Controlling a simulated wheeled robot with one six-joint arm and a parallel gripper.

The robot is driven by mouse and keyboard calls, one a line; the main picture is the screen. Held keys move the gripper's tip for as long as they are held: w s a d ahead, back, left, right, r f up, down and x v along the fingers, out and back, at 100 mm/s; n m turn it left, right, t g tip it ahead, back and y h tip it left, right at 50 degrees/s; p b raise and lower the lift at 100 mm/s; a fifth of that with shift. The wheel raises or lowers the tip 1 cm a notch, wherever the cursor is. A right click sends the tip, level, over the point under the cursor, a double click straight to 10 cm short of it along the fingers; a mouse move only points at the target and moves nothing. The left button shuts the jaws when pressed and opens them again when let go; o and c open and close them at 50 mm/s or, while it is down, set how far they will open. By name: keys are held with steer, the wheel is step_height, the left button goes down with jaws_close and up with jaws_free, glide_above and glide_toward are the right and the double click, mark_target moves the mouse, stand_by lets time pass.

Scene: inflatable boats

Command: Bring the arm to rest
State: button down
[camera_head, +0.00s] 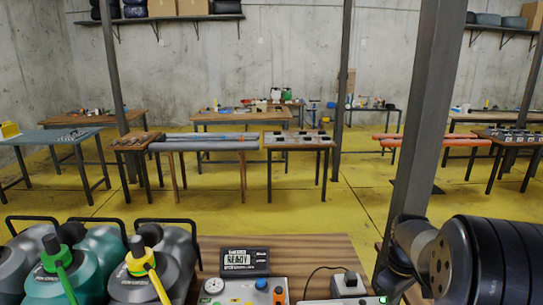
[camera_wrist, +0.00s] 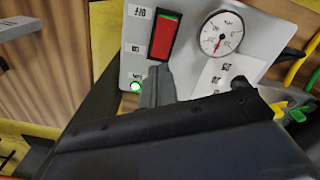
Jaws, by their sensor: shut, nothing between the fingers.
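My arm (camera_head: 475,262) shows at the lower right of the head view, with a large dark joint close to the camera. My gripper is not clearly visible in the head view. In the wrist view my gripper (camera_wrist: 155,88) is shut and empty, and its dark body fills the lower part. Behind it is a light grey control panel (camera_wrist: 190,60) with a red switch (camera_wrist: 164,37), a lit green lamp (camera_wrist: 136,87) and a round gauge (camera_wrist: 222,34). I cannot tell whether the gripper touches the panel.
In the head view a wooden bench (camera_head: 305,246) carries a display (camera_head: 245,262) reading READY and a panel with a gauge (camera_head: 213,286). Several grey and green canisters (camera_head: 172,262) stand at left. A steel post (camera_head: 426,120) rises near my arm. Yellow floor lies beyond.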

step_height(320, 180, down, 7)
steer(key=b, duration=0.6)
steer(key=shift+r, duration=0.2)
steer(key=s+a+r+p, duration=0.2)
steer(key=r+p, duration=0.3)
steer(key=r, duration=0.4)
steer(key=shift+s+a+r+p, duration=0.2)
steer(key=shift+s+p, duration=0.2)
steer(key=shift+s, duration=0.1)
